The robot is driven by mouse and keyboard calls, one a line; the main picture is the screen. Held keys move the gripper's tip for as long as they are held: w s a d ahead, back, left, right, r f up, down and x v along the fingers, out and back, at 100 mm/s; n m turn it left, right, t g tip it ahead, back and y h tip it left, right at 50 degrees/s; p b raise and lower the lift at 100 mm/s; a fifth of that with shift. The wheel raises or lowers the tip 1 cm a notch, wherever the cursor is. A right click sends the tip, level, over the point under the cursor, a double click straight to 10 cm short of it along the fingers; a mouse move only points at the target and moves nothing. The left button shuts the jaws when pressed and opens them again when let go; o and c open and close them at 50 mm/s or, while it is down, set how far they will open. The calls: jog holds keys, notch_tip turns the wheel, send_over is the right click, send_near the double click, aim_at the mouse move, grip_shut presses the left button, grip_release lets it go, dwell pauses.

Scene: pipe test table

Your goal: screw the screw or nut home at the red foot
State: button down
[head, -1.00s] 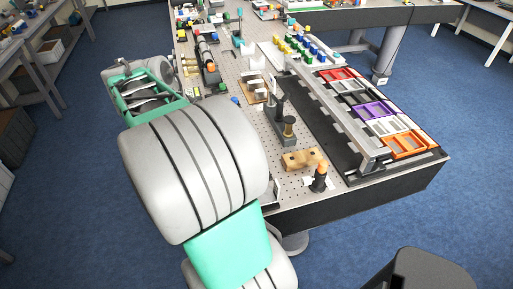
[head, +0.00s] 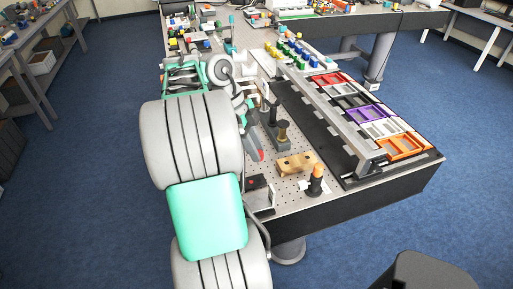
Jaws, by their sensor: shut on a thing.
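A red piece (head: 257,155) at the end of a grey part lies low beside my arm, near the table's left edge in the head view. I cannot tell for sure that it is the red foot. My gripper (head: 263,107) is over the table, just above and left of a dark upright post. It is small and partly covered by my own wrist. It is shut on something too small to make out. I cannot pick out a screw or nut, or see whether one touches the red piece.
A dark stand with a brass-coloured post (head: 282,131) is close to my gripper. A wooden block with holes (head: 297,164) and an orange-topped black post (head: 316,179) stand nearer the front edge. Coloured trays (head: 367,112) fill the right side. A black box (head: 258,193) sits at the near-left corner.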

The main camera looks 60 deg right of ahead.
jog(key=shift+f+b, duration=2.4)
jog(key=shift+f, duration=0.3)
jog(key=shift+f+b, duration=1.75)
jog(key=shift+f, duration=0.15)
jog(key=c, duration=1.8)
grip_release()
grip_shut()
jog(key=shift+r, duration=0.1)
jog(key=m+p, duration=0.1)
jog(key=m+y+p, duration=0.1)
jog(key=shift+d+r+m, duration=0.2)
jog(key=shift+r+m, duration=0.05)
jog(key=shift+m, duration=0.05)
jog(key=shift+m+y+p, duration=0.3)
jog(key=shift+m+p, duration=0.2)
jog(key=shift+m, duration=0.3)
jog(key=shift+f+m, duration=0.3)
jog(key=shift+m, duration=0.2)
